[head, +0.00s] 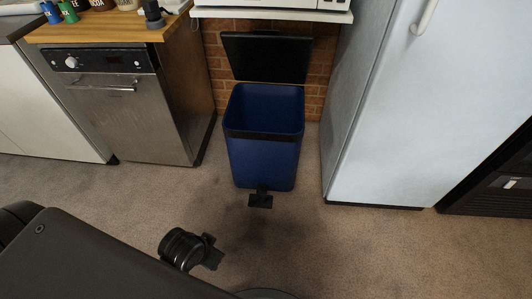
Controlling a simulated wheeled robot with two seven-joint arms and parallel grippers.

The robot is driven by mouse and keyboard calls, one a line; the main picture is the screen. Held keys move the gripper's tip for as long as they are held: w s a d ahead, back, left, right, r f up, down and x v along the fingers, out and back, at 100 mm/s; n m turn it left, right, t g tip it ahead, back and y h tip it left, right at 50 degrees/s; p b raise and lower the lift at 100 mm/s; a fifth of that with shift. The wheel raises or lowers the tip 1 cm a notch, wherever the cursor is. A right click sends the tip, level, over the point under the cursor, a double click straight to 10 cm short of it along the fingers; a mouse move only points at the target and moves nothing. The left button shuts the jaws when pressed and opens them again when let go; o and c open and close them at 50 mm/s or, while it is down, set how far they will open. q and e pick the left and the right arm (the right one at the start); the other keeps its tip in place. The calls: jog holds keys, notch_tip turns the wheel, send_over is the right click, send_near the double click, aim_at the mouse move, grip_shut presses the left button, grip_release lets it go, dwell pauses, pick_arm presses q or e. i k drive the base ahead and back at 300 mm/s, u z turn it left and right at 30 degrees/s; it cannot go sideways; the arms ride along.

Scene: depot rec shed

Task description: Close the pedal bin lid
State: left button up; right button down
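The pedal bin (262,160) is blue with a black rim and stands on the carpet against the brick wall. Its black lid (266,57) is open, tilted up behind the bin, and the inside of the bin shows. The black pedal (260,201) sticks out at the bin's front foot. What looks like my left gripper (212,255) is low in the picture, in front and to the left of the pedal, apart from the bin. Its fingers are dark and small, and I cannot tell if they are open. My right gripper is out of view.
A steel-fronted dishwasher (131,115) under a wooden counter (105,27) stands left of the bin. A pale fridge (415,110) stands close on the right. A white shelf (272,14) hangs above the lid. The carpet (330,245) in front is clear.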

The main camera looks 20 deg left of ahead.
aim_at(260, 55)
jog(key=u, duration=0.15)
jog(key=k, duration=0.4)
jog(key=z, duration=0.8)
jog(key=i, duration=1.2)
jog(key=u, duration=0.5)
